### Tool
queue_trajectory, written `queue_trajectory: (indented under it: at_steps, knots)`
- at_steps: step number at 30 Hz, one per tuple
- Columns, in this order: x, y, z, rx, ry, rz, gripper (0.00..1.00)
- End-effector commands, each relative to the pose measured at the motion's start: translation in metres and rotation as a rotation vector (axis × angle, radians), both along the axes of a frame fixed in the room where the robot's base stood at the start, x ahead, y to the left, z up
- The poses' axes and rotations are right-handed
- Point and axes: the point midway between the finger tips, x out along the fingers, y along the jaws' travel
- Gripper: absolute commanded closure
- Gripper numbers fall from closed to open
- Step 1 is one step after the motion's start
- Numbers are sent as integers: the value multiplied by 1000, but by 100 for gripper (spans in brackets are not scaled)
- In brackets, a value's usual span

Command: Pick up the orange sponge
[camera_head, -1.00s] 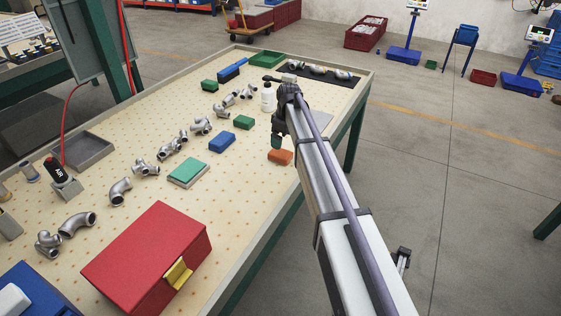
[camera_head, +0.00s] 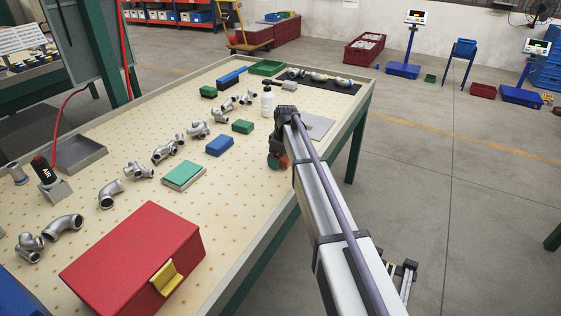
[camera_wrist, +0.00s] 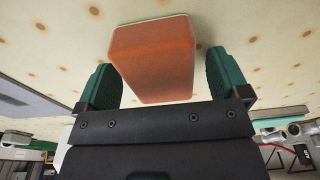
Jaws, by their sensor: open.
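The orange sponge (camera_wrist: 155,60) lies on the pegboard-like table top and shows large in the wrist view, between the two green fingers of my gripper (camera_wrist: 165,85). The fingers are apart, with a small gap on each side of the sponge. In the head view my gripper (camera_head: 277,161) is low over the table's right edge, and only a small part of the orange sponge (camera_head: 283,161) shows beside it. My arm hides the rest.
A blue sponge (camera_head: 220,145), a green sponge (camera_head: 243,127) and a white bottle (camera_head: 267,100) stand nearby. A grey plate (camera_head: 316,126) lies behind my gripper. A red box (camera_head: 135,255) and several metal pipe fittings are farther left.

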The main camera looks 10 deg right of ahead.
Motion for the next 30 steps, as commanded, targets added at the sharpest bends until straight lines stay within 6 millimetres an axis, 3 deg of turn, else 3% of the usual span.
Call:
queue_trajectory:
  at_steps: [9, 27, 30]
  knots:
    - [0, 0, -5, 0, 0, 0, 6]
    - [0, 0, -4, 0, 0, 0, 63]
    - [0, 0, -4, 0, 0, 0, 63]
